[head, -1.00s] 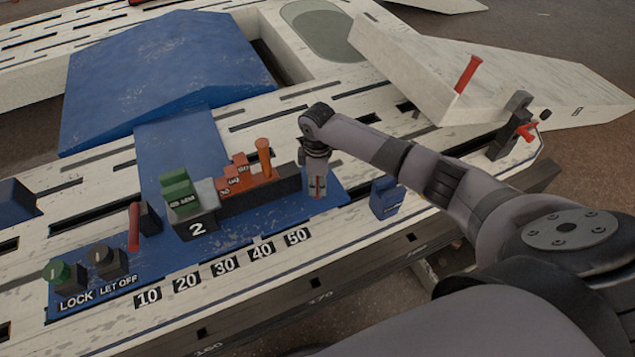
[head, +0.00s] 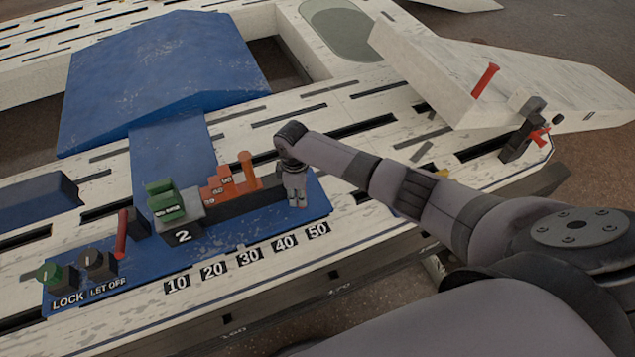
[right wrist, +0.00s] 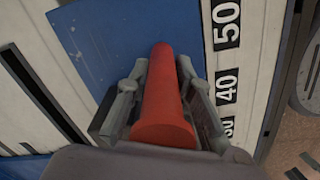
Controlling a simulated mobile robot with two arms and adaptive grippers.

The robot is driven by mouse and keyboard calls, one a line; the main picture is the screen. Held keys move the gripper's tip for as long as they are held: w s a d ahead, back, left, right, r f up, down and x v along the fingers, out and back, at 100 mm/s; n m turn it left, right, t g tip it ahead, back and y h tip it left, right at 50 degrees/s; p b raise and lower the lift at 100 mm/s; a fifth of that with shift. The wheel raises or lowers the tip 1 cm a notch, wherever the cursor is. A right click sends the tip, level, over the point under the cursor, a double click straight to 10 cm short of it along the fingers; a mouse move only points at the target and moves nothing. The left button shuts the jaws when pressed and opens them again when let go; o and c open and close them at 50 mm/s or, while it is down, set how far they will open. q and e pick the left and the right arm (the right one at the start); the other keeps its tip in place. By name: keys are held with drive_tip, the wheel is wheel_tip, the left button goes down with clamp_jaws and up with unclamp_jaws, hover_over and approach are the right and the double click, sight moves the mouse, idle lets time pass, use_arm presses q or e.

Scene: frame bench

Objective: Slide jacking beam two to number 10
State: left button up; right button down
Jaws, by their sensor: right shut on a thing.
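Jacking beam two is the dark block marked 2 (head: 183,236) with a green saddle (head: 165,203) on top. It sits on the blue plate (head: 225,241), its numbered face roughly above the 10 label (head: 177,283). A dark bar with orange stepped blocks and an orange post (head: 247,170) runs right from it. My right gripper (head: 297,195) is at the bar's right end, above the labels 40 and 50. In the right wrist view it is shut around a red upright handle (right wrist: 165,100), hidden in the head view. My left gripper is out of view.
A red lever (head: 122,233) stands just left of the block. Left of it are the green LOCK knob (head: 48,272) and dark LET OFF knob (head: 97,263). A blue ramp (head: 165,75) lies behind. A red-handled clamp (head: 522,135) stands far right.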

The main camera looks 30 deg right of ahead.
drive_tip(key=a, duration=0.6)
drive_tip(key=shift+a, duration=0.25)
drive_tip(key=a, duration=0.4)
drive_tip(key=shift+w+a+f, duration=0.1)
drive_tip(key=shift+f, duration=0.05)
drive_tip(key=b, duration=0.1)
hover_over(238, 229)
drive_tip(key=shift+d+f, duration=0.1)
drive_tip(key=shift+d, duration=0.35)
drive_tip(key=shift+a, duration=0.55)
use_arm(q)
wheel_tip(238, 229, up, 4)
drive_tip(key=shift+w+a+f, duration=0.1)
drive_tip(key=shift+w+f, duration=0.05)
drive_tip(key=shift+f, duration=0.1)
use_arm(e)
drive_tip(key=shift+d, duration=0.1)
drive_tip(key=c, duration=1.8)
unclamp_jaws()
drive_tip(key=o, duration=0.4)
drive_tip(key=shift+d+r, duration=0.1)
drive_tip(key=shift+r, duration=0.1)
